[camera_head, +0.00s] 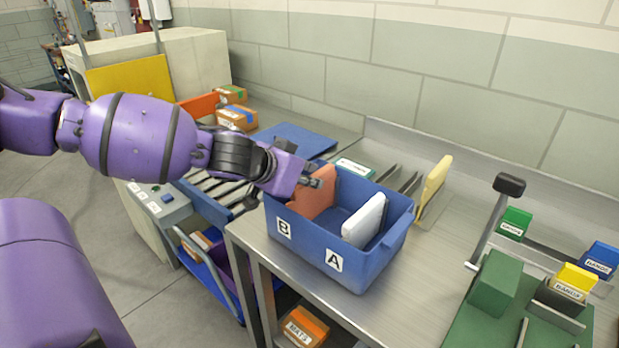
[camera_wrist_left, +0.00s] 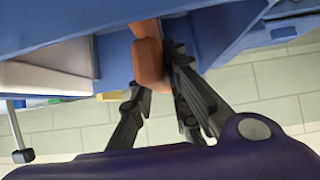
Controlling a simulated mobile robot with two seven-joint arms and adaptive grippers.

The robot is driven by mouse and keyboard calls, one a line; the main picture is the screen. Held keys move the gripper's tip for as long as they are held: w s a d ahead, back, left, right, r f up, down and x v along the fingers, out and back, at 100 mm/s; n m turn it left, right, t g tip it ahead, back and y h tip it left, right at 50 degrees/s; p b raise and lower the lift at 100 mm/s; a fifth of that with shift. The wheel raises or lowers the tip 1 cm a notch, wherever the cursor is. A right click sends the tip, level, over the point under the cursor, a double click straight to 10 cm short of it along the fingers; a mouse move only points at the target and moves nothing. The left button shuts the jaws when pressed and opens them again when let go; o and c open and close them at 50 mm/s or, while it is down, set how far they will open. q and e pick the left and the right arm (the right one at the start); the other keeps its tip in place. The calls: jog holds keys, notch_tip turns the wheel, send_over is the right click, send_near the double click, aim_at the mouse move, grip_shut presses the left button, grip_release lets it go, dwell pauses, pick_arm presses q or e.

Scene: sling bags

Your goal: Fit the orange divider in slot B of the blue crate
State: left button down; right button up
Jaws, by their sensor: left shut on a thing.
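The blue crate (camera_head: 345,262) stands on the metal table, with a B label (camera_head: 283,225) on the left part of its front and an A label (camera_head: 333,260) to the right. The orange divider (camera_head: 316,197) is upright in the crate's B end, its top edge near the rim. Its bottom is hidden, so I cannot tell how it sits in slot B. My left gripper (camera_head: 312,182) is shut on the divider's upper edge. The left wrist view also shows the orange divider (camera_wrist_left: 150,62) between the left gripper's fingers (camera_wrist_left: 153,78). My right gripper is out of view.
A white divider (camera_head: 365,220) stands in the crate's A end. Behind the crate is a rack (camera_head: 402,180) with a cream divider (camera_head: 434,185). A green fixture (camera_head: 493,284) stands at the right. Some bare table lies between crate and fixture.

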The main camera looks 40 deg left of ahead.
pick_arm(q)
jog(key=shift+f, duration=0.85)
jog(key=c, duration=1.6)
grip_release()
jog(key=shift+a+r, duration=0.1)
jog(key=shift+r, duration=0.4)
notch_tip(320, 180, up, 9)
